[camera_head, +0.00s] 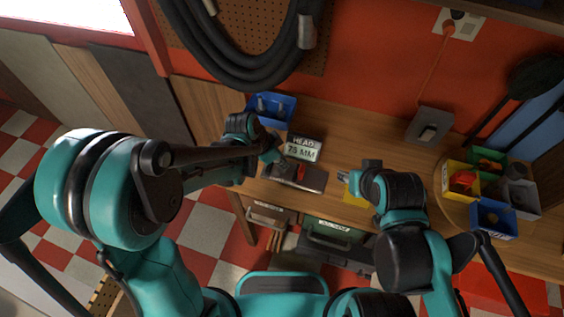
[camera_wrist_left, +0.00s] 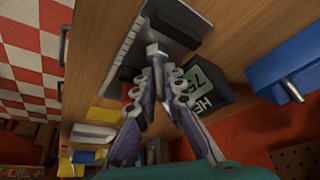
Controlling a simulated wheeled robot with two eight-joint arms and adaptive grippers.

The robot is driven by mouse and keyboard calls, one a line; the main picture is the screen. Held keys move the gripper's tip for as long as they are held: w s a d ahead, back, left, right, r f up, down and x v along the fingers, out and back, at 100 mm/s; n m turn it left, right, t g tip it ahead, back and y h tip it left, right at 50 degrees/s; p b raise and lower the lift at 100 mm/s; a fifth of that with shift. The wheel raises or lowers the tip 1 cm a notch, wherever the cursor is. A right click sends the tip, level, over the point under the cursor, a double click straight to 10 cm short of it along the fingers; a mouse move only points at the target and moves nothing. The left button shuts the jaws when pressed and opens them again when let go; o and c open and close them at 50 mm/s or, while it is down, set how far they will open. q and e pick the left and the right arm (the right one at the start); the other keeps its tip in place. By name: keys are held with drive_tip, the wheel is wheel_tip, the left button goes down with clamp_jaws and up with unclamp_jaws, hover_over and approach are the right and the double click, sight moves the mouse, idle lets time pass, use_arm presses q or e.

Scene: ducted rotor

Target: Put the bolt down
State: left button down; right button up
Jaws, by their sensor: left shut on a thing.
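My left gripper (camera_head: 275,158) is over the workbench, beside the "HEAD 75 MM" sign. In the left wrist view its fingers (camera_wrist_left: 158,68) are closed together on a small grey bolt (camera_wrist_left: 154,50), of which only the end shows. The bolt is at a grey plate with a dark block and a marked edge (camera_wrist_left: 180,22); I cannot tell whether it touches. This plate (camera_head: 312,179) also shows in the head view, partly behind the gripper. My right gripper (camera_head: 346,177) is over the bench to the right; its finger opening is unclear.
The sign (camera_head: 303,148) stands just behind the plate. A blue bin (camera_head: 281,104) with bolts is at the back left. A yellow item (camera_head: 354,196) lies under the right gripper. Coloured bins (camera_head: 493,216) stand on a round tray at the right. Bare bench (camera_head: 350,140) lies between.

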use_arm(q)
drive_tip(key=shift+f, duration=0.15)
drive_tip(key=c, duration=1.6)
unclamp_jaws()
